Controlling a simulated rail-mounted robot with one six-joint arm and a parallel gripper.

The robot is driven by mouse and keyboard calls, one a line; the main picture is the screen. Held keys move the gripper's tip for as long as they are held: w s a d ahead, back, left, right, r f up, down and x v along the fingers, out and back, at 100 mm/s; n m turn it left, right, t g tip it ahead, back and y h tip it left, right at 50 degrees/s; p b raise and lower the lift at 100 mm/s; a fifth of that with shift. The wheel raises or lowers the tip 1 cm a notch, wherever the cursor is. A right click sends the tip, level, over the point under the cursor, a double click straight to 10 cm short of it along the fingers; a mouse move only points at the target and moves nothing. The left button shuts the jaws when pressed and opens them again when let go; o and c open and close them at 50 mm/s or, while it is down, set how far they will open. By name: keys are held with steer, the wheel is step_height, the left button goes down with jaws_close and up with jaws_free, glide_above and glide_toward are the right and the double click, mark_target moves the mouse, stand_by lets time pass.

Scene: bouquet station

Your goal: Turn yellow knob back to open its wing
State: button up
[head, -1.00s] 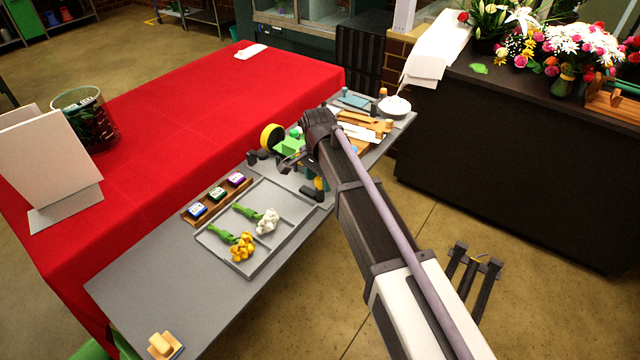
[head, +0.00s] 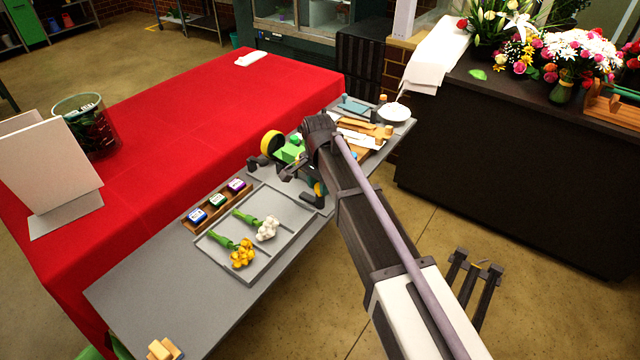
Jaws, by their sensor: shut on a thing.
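My gripper (head: 296,174) is at the fixture on the near side of the grey bench, just below my dark wrist. It is shut, and its fingertips are small and partly hidden by my wrist. A small yellow part, apparently the yellow knob (head: 318,188), shows right beside the gripper, mostly covered by the arm. The dark fixture (head: 312,200) stands around and below it. Green blocks (head: 290,153) stand just behind the gripper. I cannot make out the wing or its angle.
A yellow-rimmed roll (head: 272,143) stands behind the gripper. A grey tray (head: 285,243) holds a yellow and a white flower. A wooden rack (head: 192,227) with small boxes lies beside it. A wooden board and white bowl (head: 395,113) lie farther back. The bench's near-left end is mostly clear.

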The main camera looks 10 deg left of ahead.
steer(key=n, duration=0.4)
steer(key=shift+n, duration=0.4)
steer(key=n, duration=0.9)
steer(key=shift+s, duration=0.1)
steer(key=shift+n+t, duration=0.3)
steer(key=shift+n, duration=1.6)
steer(key=o, duration=0.9)
